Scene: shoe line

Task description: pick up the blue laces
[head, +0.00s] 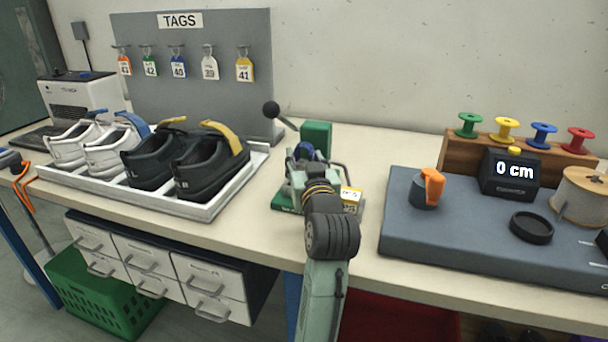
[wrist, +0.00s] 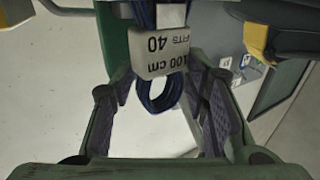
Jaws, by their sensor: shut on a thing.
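The blue laces (wrist: 161,97) are a looped bundle with a white paper band (wrist: 160,52) reading "100 cm FITS 40". In the wrist view they sit between the two fingers of my gripper (wrist: 163,88), which is shut on them. In the head view a bit of the blue laces (head: 304,152) shows beyond my gripper (head: 306,168), at the green lever device. My arm hides most of the bundle and part of the device there, so I cannot tell whether the laces touch it.
The green device (head: 316,136) has a black-knobbed lever (head: 271,108). A white tray (head: 205,212) of shoes stands left. A grey mat (head: 450,245) with an orange-topped item (head: 432,186) and a "0 cm" display (head: 512,170) lies right. Spools (head: 543,133) stand behind it.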

